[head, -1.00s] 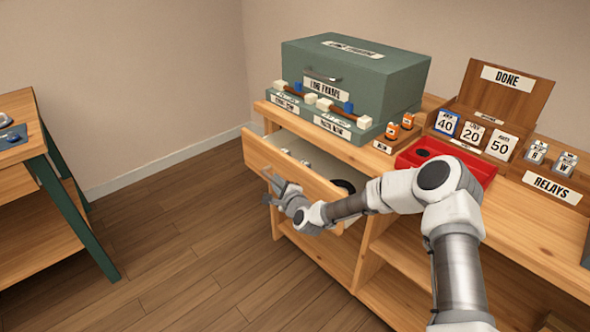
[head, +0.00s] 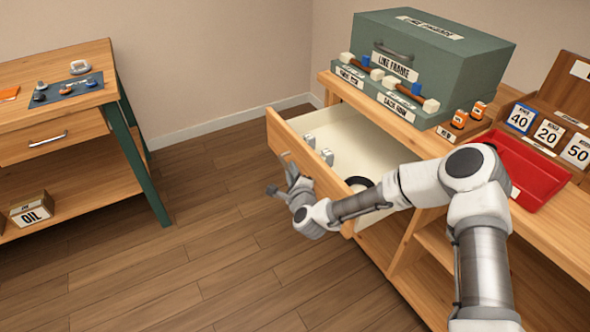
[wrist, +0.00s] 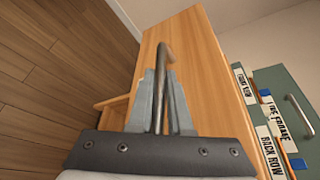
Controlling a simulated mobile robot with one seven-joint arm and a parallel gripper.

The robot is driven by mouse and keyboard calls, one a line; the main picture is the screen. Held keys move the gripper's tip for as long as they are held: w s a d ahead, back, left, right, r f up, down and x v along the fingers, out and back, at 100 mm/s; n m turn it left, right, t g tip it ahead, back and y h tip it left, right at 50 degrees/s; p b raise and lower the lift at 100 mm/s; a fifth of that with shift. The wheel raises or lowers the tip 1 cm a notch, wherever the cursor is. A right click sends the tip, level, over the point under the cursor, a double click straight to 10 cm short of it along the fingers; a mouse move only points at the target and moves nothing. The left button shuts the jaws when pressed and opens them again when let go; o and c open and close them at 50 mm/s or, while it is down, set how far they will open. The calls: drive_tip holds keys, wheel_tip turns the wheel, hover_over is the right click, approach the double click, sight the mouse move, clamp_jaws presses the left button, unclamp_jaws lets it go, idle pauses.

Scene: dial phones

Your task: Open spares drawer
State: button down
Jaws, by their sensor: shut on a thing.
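The drawer (head: 283,137) under the wooden bench top stands pulled out, its pale inside showing. In it lie small grey-white parts (head: 318,148) and a dark round thing (head: 358,183), partly hidden by my arm. My gripper (head: 287,176) is at the outer side of the drawer front. In the wrist view my gripper (wrist: 160,105) is shut on the bar handle (wrist: 166,60), which runs between the fingers in front of the wooden drawer front (wrist: 205,85). No label on the drawer front is readable.
A green case (head: 430,55) stands on the bench above the drawer. A red tray (head: 525,170) and number cards (head: 547,133) are to its right. Another table (head: 60,110) with a drawer stands at the left. The floor (head: 215,225) between is clear.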

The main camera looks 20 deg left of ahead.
drive_tip(key=c, duration=0.8)
unclamp_jaws()
drive_tip(key=shift+c, duration=0.2)
drive_tip(key=p+v, duration=0.3)
drive_tip(key=v, duration=1.4)
drive_tip(key=shift+s+r, duration=0.15)
drive_tip(key=shift+s, duration=0.05)
